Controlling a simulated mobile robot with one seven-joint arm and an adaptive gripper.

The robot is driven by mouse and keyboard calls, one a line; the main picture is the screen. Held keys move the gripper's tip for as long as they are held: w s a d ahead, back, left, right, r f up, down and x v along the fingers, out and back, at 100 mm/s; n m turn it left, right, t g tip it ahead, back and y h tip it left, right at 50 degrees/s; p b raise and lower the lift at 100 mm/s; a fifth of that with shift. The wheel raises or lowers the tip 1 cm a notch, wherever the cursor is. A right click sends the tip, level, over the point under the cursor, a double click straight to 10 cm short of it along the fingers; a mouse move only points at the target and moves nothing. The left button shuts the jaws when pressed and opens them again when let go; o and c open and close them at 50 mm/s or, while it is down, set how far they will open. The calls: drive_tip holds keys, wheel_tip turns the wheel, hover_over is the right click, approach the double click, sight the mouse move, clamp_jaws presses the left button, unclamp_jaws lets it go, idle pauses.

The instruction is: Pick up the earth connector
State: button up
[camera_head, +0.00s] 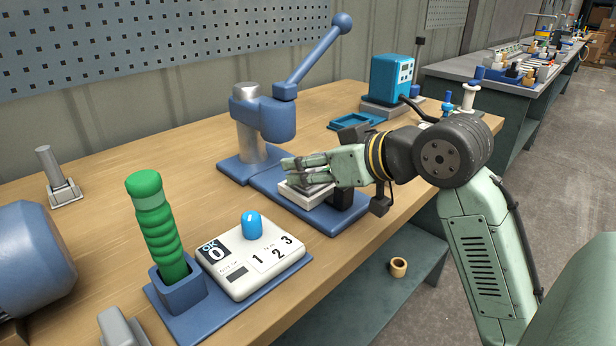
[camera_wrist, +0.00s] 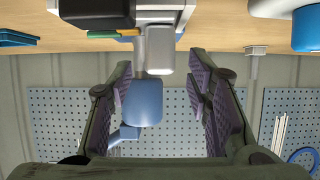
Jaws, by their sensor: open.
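My gripper (camera_head: 302,170) is open, just over a pale grey block (camera_head: 296,197) on the blue base plate (camera_head: 335,228) of the lever press. In the wrist view, my fingers (camera_wrist: 160,82) stand apart on either side of a small grey block (camera_wrist: 160,48), with nothing clamped between them. A thin green and yellow piece (camera_wrist: 104,34) shows beside that block, by a black part (camera_wrist: 97,8). I cannot tell for certain which part is the earth connector; the fingers partly hide this spot in the head view.
The blue lever press (camera_head: 265,120) stands just behind my gripper. In front are a white panel with numbers (camera_head: 245,265) and a green ribbed handle (camera_head: 155,220) in a blue holder. A blue tray (camera_head: 355,121) and a blue box (camera_head: 390,78) stand farther back. The bench's right edge lies below my arm.

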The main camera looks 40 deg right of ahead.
clamp_jaws()
idle(0.6)
